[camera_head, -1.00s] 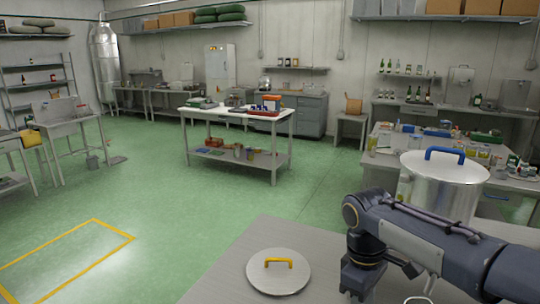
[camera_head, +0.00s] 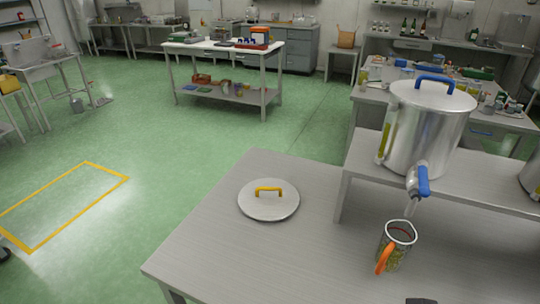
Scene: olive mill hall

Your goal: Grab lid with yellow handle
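The lid with the yellow handle (camera_head: 285,212) is a round, flat, silver-grey disc. It lies flat on the metal table (camera_head: 212,240), near its far left part. Its yellow handle (camera_head: 268,190) stands up as a small arch across the middle. Nothing covers or touches the lid from above.
A steel pot (camera_head: 432,130) with a blue-handled lid and blue tap stands on a raised shelf (camera_head: 490,187) at right. A mug with an orange handle (camera_head: 397,238) stands below the tap. The table is bare around the lid. A small dark item (camera_head: 421,300) shows at the bottom edge.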

